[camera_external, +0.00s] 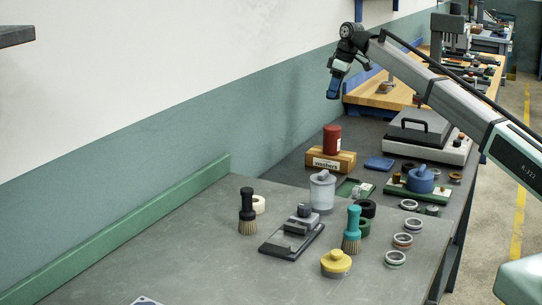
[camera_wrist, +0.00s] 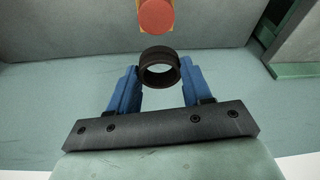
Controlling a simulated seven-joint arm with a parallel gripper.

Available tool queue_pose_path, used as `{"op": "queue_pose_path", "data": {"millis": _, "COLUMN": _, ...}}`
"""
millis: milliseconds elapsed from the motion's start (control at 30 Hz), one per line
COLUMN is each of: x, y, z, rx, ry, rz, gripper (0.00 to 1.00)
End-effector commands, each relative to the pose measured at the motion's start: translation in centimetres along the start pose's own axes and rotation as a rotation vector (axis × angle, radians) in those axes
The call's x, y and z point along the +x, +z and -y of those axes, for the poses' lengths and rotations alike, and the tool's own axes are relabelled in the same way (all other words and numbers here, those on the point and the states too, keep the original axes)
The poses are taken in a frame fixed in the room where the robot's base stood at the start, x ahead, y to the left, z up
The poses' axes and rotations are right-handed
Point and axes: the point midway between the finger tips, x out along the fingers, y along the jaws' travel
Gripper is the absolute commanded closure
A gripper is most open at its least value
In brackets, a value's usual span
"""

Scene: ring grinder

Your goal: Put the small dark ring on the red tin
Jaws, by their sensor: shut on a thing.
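My gripper (camera_external: 335,88) is high up near the back wall, above the red tin (camera_external: 332,138). In the wrist view, its blue fingers (camera_wrist: 160,80) are shut on the small dark ring (camera_wrist: 158,53), which sits between the fingertips with its opening showing. The ring cannot be made out in the external view. The red tin stands upright on a wooden block (camera_external: 330,163) labelled "washers". In the wrist view the red tin (camera_wrist: 155,15) shows at the top, beyond the ring and apart from it.
A blue pad (camera_external: 379,163) and a grey machine with a handled lid (camera_external: 428,135) are right of the block. A grey canister (camera_external: 322,191), brushes and several rings stand nearer. The wall (camera_external: 285,110) is close behind the tin. The left tabletop is mostly clear.

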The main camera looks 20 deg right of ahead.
Motion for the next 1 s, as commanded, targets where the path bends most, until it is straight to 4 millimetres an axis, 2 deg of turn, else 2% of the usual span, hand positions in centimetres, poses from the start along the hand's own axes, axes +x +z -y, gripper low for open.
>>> {"op": "queue_pose_path", "data": {"millis": 167, "x": 1.2, "y": 0.4, "z": 0.1, "rx": 0.020, "ry": 0.006, "rz": 0.000, "gripper": 0.84}}
{"op": "queue_pose_path", "data": {"millis": 433, "x": 5.3, "y": 1.6, "z": 0.1, "rx": 0.019, "ry": 0.005, "rz": 0.000, "gripper": 0.84}}
{"op": "queue_pose_path", "data": {"millis": 667, "x": 6.9, "y": 2.0, "z": 0.1, "rx": 0.018, "ry": 0.005, "rz": 0.000, "gripper": 0.84}}
{"op": "queue_pose_path", "data": {"millis": 867, "x": 9.2, "y": 2.6, "z": 0.1, "rx": 0.018, "ry": 0.005, "rz": 0.000, "gripper": 0.84}}
{"op": "queue_pose_path", "data": {"millis": 1000, "x": 9.6, "y": 2.7, "z": 0.0, "rx": 0.018, "ry": 0.006, "rz": -0.001, "gripper": 0.84}}
